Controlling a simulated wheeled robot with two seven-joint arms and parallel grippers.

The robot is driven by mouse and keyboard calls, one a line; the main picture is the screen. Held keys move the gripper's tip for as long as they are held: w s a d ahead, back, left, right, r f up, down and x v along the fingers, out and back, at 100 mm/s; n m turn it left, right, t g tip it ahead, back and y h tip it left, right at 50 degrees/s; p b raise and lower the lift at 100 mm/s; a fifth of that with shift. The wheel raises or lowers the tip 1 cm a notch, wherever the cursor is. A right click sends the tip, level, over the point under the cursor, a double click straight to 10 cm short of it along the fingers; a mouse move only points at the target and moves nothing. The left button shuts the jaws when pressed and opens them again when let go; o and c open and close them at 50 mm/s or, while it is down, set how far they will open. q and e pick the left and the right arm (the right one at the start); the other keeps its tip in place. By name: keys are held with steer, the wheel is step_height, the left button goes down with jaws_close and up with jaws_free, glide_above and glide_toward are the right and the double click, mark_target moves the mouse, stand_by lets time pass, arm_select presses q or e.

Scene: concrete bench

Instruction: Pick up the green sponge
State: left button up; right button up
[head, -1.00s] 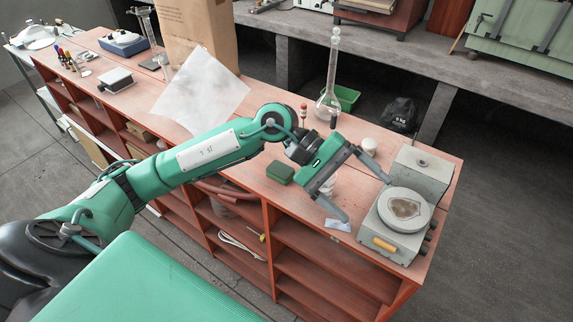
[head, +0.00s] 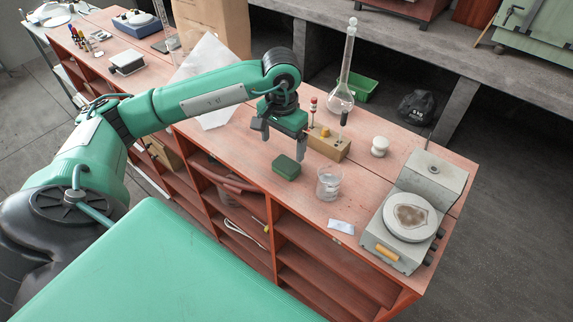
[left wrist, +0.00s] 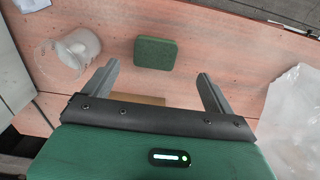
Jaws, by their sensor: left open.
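The green sponge (head: 286,167) is a small dark green block lying flat on the reddish bench top near its front edge. In the left wrist view the sponge (left wrist: 155,53) lies ahead of my fingers, roughly between their lines and apart from them. My left gripper (head: 281,146) is open and empty, pointing down just above and behind the sponge in the head view. Its two fingers also show in the left wrist view (left wrist: 157,82). My right gripper is not in view.
A glass beaker (head: 329,183) stands right of the sponge. A wooden block with stoppered tubes (head: 328,145) is just behind. A white sheet (head: 217,118) lies left.

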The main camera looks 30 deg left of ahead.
mark_target(286, 164)
arm_select(q)
step_height(286, 164, down, 2)
steer(key=shift+d+f+p, duration=0.15)
steer(key=shift+f+p, duration=0.15)
steer(key=shift+f, duration=0.15)
steer(key=f, duration=0.1)
steer(key=f+p, duration=0.1)
steer(key=f, duration=0.2)
steer(key=shift+w+d+f+p, duration=0.1)
steer(key=shift+w+d+p, duration=0.15)
steer(key=shift+w+p, duration=0.1)
steer(key=shift+f, duration=0.3)
steer(key=shift+c, duration=0.7)
steer(key=c, duration=0.7)
steer(key=shift+c, duration=1.1)
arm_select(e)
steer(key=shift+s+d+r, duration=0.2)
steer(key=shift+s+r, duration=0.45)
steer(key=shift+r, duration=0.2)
